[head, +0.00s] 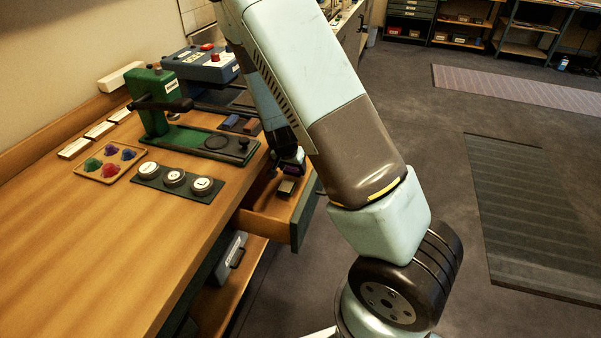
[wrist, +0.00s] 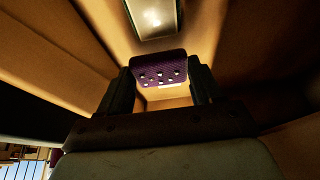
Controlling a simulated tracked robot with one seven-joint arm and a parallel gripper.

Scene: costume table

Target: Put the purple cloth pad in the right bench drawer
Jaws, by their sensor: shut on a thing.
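The purple cloth pad (wrist: 158,68) is held between the two dark fingers of my gripper (wrist: 161,82) in the wrist view. Pale studs or dots show on its face. In the head view my gripper (head: 291,165) points down into the open bench drawer (head: 304,214), and only a small purple patch of the pad (head: 293,171) shows. The drawer has wooden walls and a dark green front. The wrist view shows its wooden inside (wrist: 60,45) around the pad. Whether the pad touches the drawer floor is unclear.
A small box-like thing (head: 287,187) lies in the drawer near my gripper; a shiny rectangular thing (wrist: 153,14) shows beyond the pad. The wooden bench (head: 110,230) holds a green press (head: 152,105), a blue machine (head: 200,66) and three round tins (head: 174,178). A grey case (head: 231,256) sits below.

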